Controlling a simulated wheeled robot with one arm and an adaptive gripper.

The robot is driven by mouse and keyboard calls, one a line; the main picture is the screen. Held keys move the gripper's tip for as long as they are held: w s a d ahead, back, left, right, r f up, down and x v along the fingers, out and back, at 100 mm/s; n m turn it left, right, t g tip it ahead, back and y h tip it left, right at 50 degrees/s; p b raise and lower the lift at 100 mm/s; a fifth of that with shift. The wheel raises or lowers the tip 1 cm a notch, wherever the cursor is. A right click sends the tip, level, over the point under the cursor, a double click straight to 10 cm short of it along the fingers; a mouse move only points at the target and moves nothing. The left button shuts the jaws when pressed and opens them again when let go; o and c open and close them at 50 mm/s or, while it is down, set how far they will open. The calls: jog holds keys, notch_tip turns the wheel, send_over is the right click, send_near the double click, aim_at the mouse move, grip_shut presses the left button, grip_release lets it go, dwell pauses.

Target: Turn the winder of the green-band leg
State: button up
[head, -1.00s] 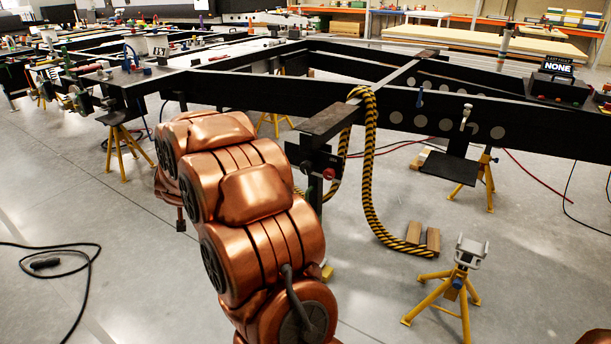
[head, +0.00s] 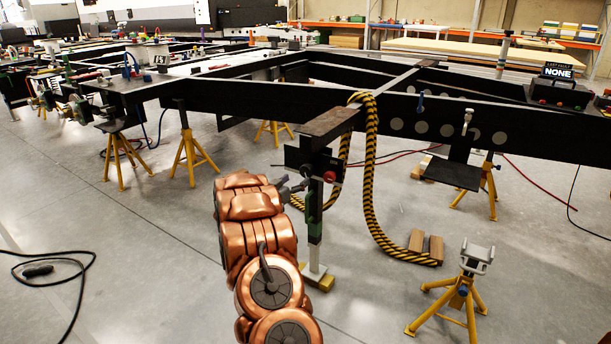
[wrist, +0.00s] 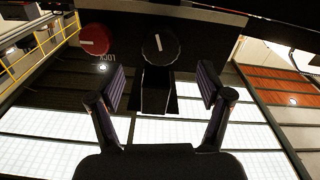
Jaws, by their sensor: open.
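The green-band leg (head: 315,215) stands upright under the near end of the black frame, its foot on a small yellowish block. Near its top a dark panel carries a red knob (head: 330,177). In the wrist view, the red knob (wrist: 95,40) is at the left beside the word LOCK, upside down. A round black knob with a white mark (wrist: 160,47), apparently the winder, is to its right. My gripper (wrist: 160,86) is open and empty, its fingers either side of the line to the black knob and short of it. In the head view my gripper (head: 294,189) is just left of the leg.
A yellow-and-black rope (head: 370,200) hangs from the frame (head: 270,100) right of the leg, down to wooden blocks (head: 426,246). A yellow stand (head: 460,300) is at the front right. A black cable (head: 75,265) lies at the left. Floor between is open.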

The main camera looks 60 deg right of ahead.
aim_at(305, 173)
jog(key=shift+w+d+b, duration=0.2)
jog(key=shift+d+b, duration=0.45)
jog(key=shift+d, duration=2.95)
jog(key=c, duration=1.2)
jog(key=shift+o, duration=0.2)
jog(key=shift+m, duration=0.3)
